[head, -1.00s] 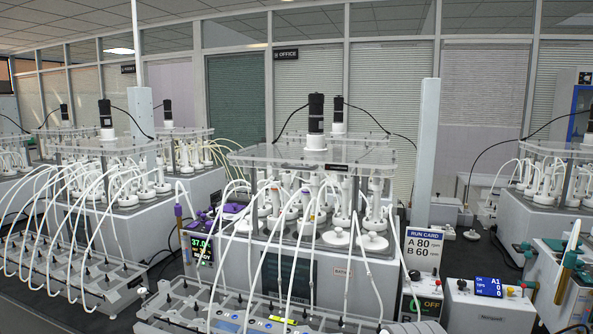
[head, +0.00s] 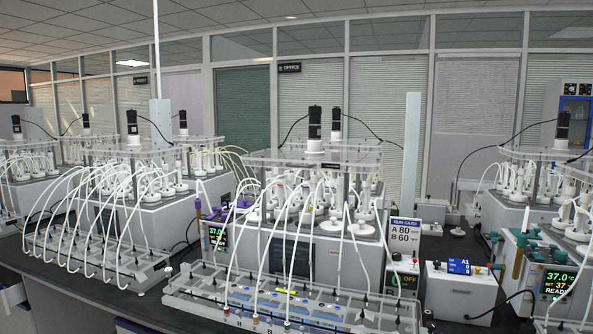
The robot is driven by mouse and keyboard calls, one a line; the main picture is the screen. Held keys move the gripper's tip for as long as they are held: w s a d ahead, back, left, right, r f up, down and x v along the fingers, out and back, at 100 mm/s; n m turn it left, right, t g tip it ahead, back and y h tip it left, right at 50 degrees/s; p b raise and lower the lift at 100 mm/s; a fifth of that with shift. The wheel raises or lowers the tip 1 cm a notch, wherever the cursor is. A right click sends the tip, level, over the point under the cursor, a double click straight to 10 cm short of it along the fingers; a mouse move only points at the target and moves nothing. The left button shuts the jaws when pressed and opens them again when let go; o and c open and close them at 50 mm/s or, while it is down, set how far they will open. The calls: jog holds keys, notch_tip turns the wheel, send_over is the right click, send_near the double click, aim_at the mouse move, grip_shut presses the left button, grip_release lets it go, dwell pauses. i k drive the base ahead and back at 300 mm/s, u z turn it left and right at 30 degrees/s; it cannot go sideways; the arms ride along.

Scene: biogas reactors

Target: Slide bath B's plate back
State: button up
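The middle bath (head: 345,262) is a grey-white box with a small label on its front, too small to read surely, so I cannot tell if it is bath B. A clear plate (head: 270,157) lies level above it on posts, with a black motor (head: 314,122) on a white collar standing on it. White-capped bottles (head: 360,229) and white tubes crowd beneath the plate. Similar baths with clear plates stand at left (head: 150,215) and right (head: 510,205). My gripper is not in view.
A clear tube rack (head: 290,305) lies along the bench front. A run card (head: 404,233) reads A 80, B 60, above a box marked OFF (head: 403,280). A white box with a blue display (head: 459,267) stands right of it.

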aim_at(336, 161)
jog(key=z, duration=0.25)
jog(key=i, duration=1.15)
jog(key=u, duration=0.3)
